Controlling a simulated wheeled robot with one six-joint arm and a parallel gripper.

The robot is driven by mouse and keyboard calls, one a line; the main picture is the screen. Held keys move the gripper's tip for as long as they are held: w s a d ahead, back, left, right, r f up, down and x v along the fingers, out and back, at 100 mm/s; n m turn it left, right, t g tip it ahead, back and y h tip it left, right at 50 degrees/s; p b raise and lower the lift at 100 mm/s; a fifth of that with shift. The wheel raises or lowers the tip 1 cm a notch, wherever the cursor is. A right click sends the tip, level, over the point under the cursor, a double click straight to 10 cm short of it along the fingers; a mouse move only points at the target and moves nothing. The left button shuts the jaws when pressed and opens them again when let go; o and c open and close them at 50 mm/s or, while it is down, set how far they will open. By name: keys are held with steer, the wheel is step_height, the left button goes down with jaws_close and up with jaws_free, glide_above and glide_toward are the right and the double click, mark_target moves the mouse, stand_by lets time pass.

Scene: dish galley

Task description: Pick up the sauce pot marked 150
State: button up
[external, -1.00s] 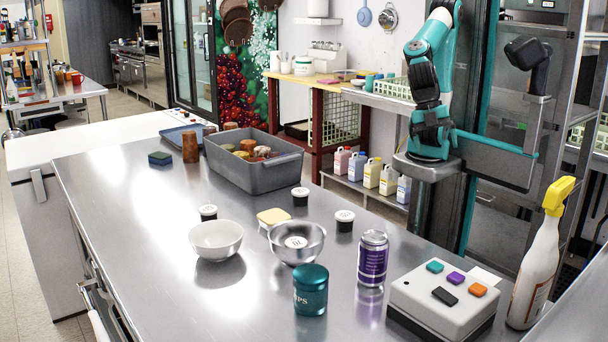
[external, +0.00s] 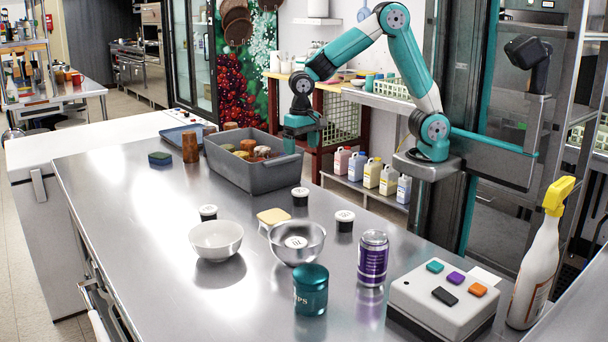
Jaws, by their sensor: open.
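Small black sauce pots with white lids stand on the steel counter: one at the left (external: 208,213), one near the grey tub (external: 300,197), one at the right (external: 344,221). A round white lid like theirs (external: 296,242) shows inside the metal bowl (external: 311,256). The marks on the lids are too small to read, so I cannot tell which is 150. My gripper (external: 302,146) is open and empty, above the right end of the tub and well above the pots. Its fingertips are hard to make out.
The grey tub (external: 247,180) holds brown and yellowish items. A white bowl (external: 217,238), yellow-topped container (external: 273,217), teal jar (external: 311,290), purple can (external: 373,258), button box (external: 444,303) and spray bottle (external: 537,262) stand around the pots. The counter's left side is mostly clear.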

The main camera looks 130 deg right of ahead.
glide_toward(302, 191)
step_height(302, 191, down, 5)
steer(key=shift+a+f+p, duration=0.1)
steer(key=shift+f+p, duration=0.1)
steer(key=shift+p, duration=0.2)
steer(key=shift+f+p, duration=0.6)
steer(key=shift+f, duration=2.05)
steer(key=c, duration=1)
